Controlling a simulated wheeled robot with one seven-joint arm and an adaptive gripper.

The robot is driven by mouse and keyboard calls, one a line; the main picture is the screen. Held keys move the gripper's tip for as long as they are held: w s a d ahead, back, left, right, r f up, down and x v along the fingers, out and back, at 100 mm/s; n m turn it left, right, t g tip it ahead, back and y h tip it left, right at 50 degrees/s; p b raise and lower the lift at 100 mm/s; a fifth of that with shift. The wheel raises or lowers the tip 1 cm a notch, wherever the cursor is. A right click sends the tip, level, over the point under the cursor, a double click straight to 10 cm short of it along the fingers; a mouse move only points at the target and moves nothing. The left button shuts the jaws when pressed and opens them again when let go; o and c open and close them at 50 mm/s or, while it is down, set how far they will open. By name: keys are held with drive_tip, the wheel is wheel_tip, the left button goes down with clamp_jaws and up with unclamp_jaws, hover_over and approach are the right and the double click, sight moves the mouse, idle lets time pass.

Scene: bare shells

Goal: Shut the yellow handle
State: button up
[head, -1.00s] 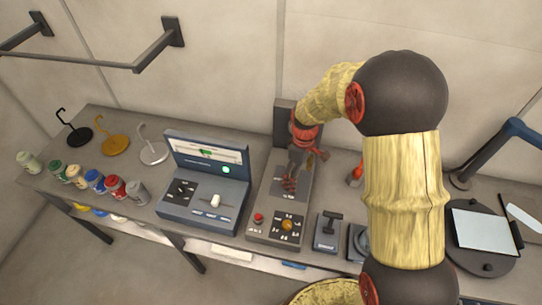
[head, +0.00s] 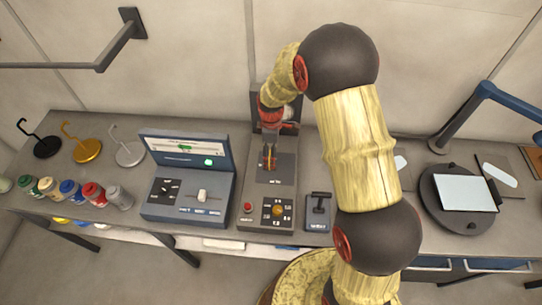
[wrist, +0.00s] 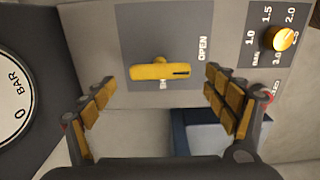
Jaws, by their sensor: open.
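The yellow handle (wrist: 160,72) is a short bar on a grey plate (wrist: 133,25) in the wrist view. It lies crosswise there, its slotted end toward the printed word OPEN; a second label below it is partly covered. My gripper (wrist: 161,77) is open, with one finger left and one right of the handle. The handle appears to be between or just beyond the fingertips, and no clear contact shows. In the head view my gripper (head: 269,158) is over the upright-backed panel (head: 285,180) and largely hides the handle.
The panel also carries a yellow knob (head: 278,210) and a red button (head: 248,207). A console with a screen (head: 187,150) stands left, a small lever box (head: 318,210) right. Cans and hook stands fill the bench's left; a round stand (head: 458,220) is at right.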

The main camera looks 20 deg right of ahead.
drive_tip(key=shift+f, duration=1.25)
drive_tip(key=shift+c, duration=1)
drive_tip(key=c, duration=0.9)
drive_tip(key=shift+c, duration=0.2)
